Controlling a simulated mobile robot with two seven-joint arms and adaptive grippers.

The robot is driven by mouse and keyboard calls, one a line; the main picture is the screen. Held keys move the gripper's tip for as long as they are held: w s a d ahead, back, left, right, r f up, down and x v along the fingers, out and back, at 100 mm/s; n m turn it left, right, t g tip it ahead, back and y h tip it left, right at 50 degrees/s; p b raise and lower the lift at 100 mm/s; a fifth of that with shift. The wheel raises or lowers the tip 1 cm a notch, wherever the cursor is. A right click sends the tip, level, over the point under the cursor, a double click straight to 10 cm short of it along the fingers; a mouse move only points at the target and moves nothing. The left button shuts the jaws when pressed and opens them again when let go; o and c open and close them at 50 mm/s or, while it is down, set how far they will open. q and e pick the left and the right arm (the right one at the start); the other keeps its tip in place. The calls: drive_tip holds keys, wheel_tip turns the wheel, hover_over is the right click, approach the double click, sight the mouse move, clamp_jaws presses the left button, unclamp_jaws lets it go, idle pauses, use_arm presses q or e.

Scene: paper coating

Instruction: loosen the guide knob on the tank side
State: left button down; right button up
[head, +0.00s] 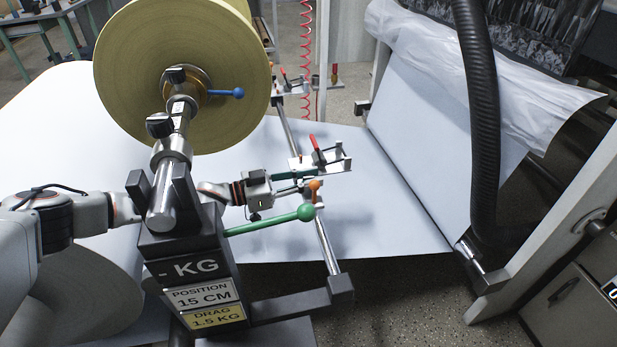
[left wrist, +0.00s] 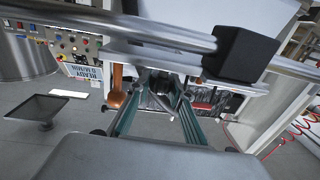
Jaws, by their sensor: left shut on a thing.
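My left gripper (head: 295,186) reaches in from the left at the nearer guide. Its teal fingers are closed around the guide knob, which the fingers mostly hide. In the left wrist view the fingers (left wrist: 158,98) narrow toward a grey and dark part that I cannot make out clearly. An orange handle (head: 314,186) shows close by the fingertips; in the left wrist view an orange piece (left wrist: 117,97) is beside the left finger, outside it. The guide (head: 330,161) with a red lever (head: 317,148) sits on a metal rail (head: 324,242). My right gripper is out of view.
A green-handled lever (head: 270,220) with a ball end runs just below the gripper. The stand with KG labels (head: 188,258) and a big paper roll (head: 140,75) are close. A second guide (head: 290,88) is farther back. A black hose (head: 482,120) hangs at right.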

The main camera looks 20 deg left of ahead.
use_arm(q)
drive_tip(key=shift+r+p, duration=0.35)
drive_tip(key=shift+r, duration=0.05)
drive_tip(key=n+t+y+p, duration=0.2)
drive_tip(key=p, duration=0.1)
drive_tip(key=shift+r+t+y, duration=0.1)
drive_tip(key=shift+t+y, duration=0.2)
drive_tip(key=shift+n+t+y+p, duration=0.6)
drive_tip(key=shift+n+y+p, duration=0.3)
drive_tip(key=shift+p, duration=0.05)
drive_tip(key=shift+f+y, duration=0.2)
drive_tip(key=shift+y, duration=0.1)
drive_tip(key=shift+f+n+t+y+p, duration=0.15)
drive_tip(key=shift+n+t+y+p, duration=0.4)
drive_tip(key=shift+p, duration=0.2)
drive_tip(key=shift+f, duration=0.15)
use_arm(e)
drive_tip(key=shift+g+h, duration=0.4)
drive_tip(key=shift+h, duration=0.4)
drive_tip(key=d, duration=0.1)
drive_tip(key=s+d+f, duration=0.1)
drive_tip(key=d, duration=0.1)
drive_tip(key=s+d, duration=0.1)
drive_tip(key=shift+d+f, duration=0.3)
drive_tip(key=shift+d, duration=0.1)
use_arm(q)
drive_tip(key=shift+a, duration=0.1)
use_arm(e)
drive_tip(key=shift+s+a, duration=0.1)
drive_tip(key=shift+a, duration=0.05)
